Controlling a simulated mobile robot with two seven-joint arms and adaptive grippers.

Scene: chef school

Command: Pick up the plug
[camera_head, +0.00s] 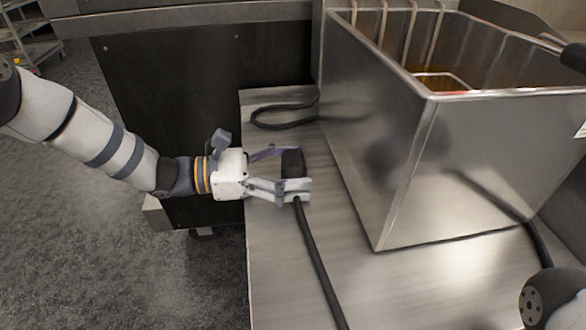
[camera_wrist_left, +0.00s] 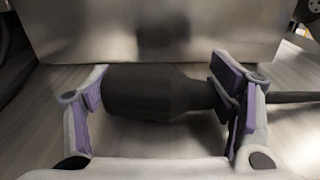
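The black plug (camera_head: 292,163) lies on the steel surface, its cable (camera_head: 316,258) running toward the front edge. My left gripper (camera_head: 286,171) is around the plug, one finger on its far side and one on its cable side. In the left wrist view the plug (camera_wrist_left: 150,93) lies lengthwise between the widely spread fingers (camera_wrist_left: 165,95). Its blunt end is close to the left finger, and its cable passes at the right finger. I cannot tell whether the fingers press on it. Only a dark, rounded part of my right arm shows at the lower right; its gripper is not seen.
A large steel fryer tank (camera_head: 480,160) with wire baskets stands right of the plug. Another dark cable loop (camera_head: 283,116) lies behind it. A dark cabinet (camera_head: 190,85) stands behind my left arm. The steel surface (camera_head: 285,290) in front is mostly clear.

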